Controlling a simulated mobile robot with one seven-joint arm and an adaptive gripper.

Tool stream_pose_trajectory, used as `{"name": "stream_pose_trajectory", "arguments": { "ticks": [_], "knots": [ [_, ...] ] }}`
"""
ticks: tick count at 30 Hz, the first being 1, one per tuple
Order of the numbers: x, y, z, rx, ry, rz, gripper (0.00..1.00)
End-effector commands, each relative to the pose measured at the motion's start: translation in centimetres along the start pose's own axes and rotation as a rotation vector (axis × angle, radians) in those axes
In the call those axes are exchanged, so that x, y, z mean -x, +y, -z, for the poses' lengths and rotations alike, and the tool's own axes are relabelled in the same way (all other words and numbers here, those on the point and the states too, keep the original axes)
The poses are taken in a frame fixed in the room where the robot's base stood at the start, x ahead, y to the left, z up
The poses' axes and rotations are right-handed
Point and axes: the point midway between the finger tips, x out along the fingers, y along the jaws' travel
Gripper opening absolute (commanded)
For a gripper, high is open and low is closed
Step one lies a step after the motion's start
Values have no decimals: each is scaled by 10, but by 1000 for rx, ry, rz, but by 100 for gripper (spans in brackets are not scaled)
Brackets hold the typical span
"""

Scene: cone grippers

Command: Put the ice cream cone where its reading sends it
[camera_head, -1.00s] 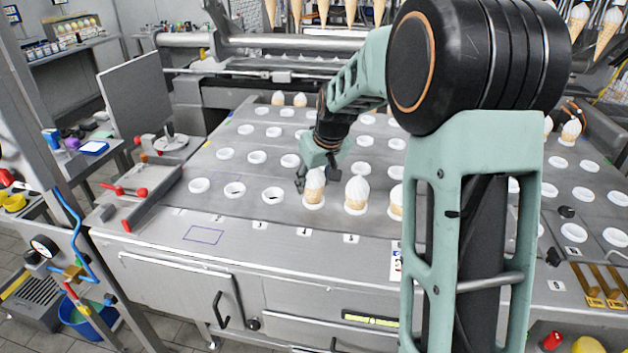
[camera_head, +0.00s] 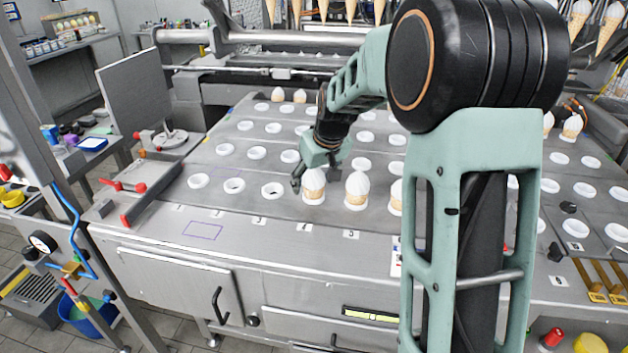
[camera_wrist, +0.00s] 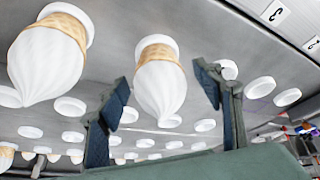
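A waffle cone with a white swirl (camera_head: 313,186) stands upright in a white ring holder on the front row, above the label 4. My gripper (camera_head: 309,178) is at this cone from behind and above. In the wrist view, where things appear upside down, my gripper (camera_wrist: 164,85) has its two fingers apart, one on each side of the cone (camera_wrist: 160,78). Small gaps show between fingers and cone. A second cone (camera_head: 357,190) stands to the right above label 5, and a third (camera_head: 396,196) is partly hidden behind my arm.
Empty ring holders (camera_head: 272,190) lie to the left and in rows behind. A marked rectangle (camera_head: 203,231) is on the front left. A scale-like stand (camera_head: 165,140), a red-handled tool (camera_head: 133,205), a dial gauge (camera_head: 43,242) and a lit yellow-green strip (camera_head: 371,315) show; its text is unreadable.

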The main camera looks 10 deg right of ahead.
Motion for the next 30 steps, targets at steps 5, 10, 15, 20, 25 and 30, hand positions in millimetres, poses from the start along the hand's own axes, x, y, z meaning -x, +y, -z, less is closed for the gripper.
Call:
{"name": "stream_pose_trajectory", "arguments": {
  "ticks": [5, 10, 15, 20, 25, 30],
  "knots": [
    [0, 0, 0, 0, 0, 0, 63],
    [4, 0, 0, 0, 0, 0, 63],
    [28, 0, 1, 0, 3, -1, 63],
    [64, 0, 1, -1, 4, -2, 63],
    [97, 1, 1, 0, 4, -2, 63],
    [115, 0, 0, 0, 1, -1, 63]
  ]
}}
